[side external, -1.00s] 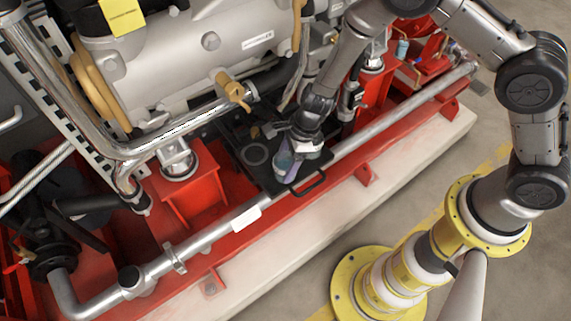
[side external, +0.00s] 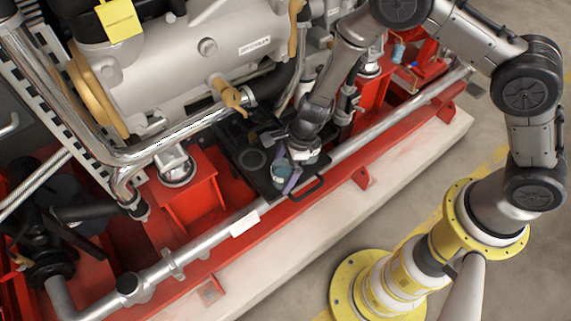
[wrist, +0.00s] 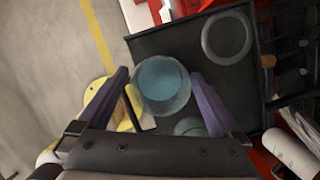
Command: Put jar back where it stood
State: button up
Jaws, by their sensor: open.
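The jar (wrist: 162,82) is a clear round vessel with blue-teal contents. In the wrist view it is between the two purple fingers of my gripper (wrist: 158,73), which is open. A gap shows at the left finger; the right finger is very near the jar's rim. In the side external view the jar (side external: 281,173) is at the front part of a black tray (side external: 262,181), partly covered by a finger of my gripper (side external: 288,177). A grey ring (wrist: 227,38) lies on the tray, apart from the jar. Whether the jar's base touches the tray is unclear.
A second round grey-teal thing (wrist: 189,127) is partly hidden behind my gripper. The tray has a handle (side external: 309,190) at its front, beside a silver pipe (side external: 200,243) and red frame. The grey engine body (side external: 190,65) and a brass valve (side external: 229,93) are behind.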

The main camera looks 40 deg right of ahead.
jog(key=s+d+r+n+t, duration=0.1)
jog(key=s+d+r+n, duration=0.25)
jog(key=r, duration=0.65)
jog(key=s+d+r+n, duration=0.2)
jog(key=d+r+n, duration=0.2)
jog(key=r, duration=0.6)
jog(key=s+d+r+n+t, duration=0.1)
jog(key=s+d+r+n, duration=0.25)
jog(key=r, duration=0.55)
jog(key=s+d+r+n+t+h, duration=0.1)
jog(key=s+d+r+n, duration=0.2)
jog(key=s+d+n, duration=0.2)
jog(key=s+d+r+n+t+h, duration=0.1)
jog(key=s+d+r+n+h, duration=0.1)
jog(key=s+n, duration=0.4)
jog(key=s+d+r, duration=0.1)
jog(key=s+d, duration=0.1)
jog(key=s, duration=0.1)
jog(key=shift+d+n, duration=0.3)
jog(key=shift+d, duration=0.1)
jog(key=shift+r, duration=0.15)
